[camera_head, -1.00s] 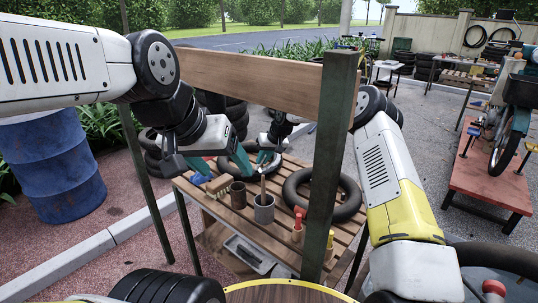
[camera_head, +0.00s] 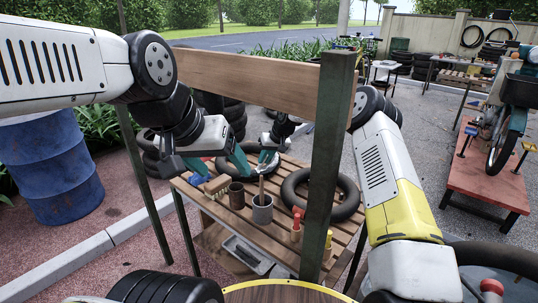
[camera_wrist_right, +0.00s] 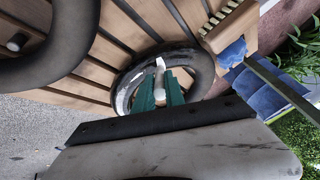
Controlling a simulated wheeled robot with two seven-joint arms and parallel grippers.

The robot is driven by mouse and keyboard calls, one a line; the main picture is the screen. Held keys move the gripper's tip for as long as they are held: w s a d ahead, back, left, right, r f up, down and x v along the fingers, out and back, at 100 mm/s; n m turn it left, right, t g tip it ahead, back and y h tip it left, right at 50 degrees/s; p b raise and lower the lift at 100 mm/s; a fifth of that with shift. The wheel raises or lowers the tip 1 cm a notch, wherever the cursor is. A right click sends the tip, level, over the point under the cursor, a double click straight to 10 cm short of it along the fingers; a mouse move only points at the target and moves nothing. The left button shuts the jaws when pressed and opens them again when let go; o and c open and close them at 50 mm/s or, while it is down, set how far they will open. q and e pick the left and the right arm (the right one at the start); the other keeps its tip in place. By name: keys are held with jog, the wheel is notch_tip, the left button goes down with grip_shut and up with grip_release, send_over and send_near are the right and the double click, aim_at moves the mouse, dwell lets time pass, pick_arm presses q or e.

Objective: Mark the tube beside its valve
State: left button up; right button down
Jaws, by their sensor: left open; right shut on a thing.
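Two black inner tubes lie on a slatted wooden table. The far tube (camera_head: 273,172) is partly hidden by my grippers in the head view, and the other tube (camera_head: 348,205) lies to its right. My right gripper (camera_head: 268,157) is over the far tube and shut on a small white stick (camera_wrist_right: 160,65), which shows between its teal fingertips in the right wrist view. There the far tube (camera_wrist_right: 207,70) rings the fingers, with a pale streak on its left side, mark or shine I cannot tell. My left gripper (camera_head: 218,166) is open beside the tube's left. I cannot make out the valve.
On the table (camera_head: 290,258) stand a brown cup (camera_head: 236,195) and a grey cup (camera_head: 262,210). A brush (camera_head: 217,184) lies at the left edge. A wooden beam (camera_head: 245,75) and a dark post (camera_head: 328,170) stand in front of my arms.

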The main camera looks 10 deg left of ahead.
jog(key=shift+w+d, duration=0.1)
jog(key=shift+d, duration=0.05)
jog(key=shift+r, duration=3.55)
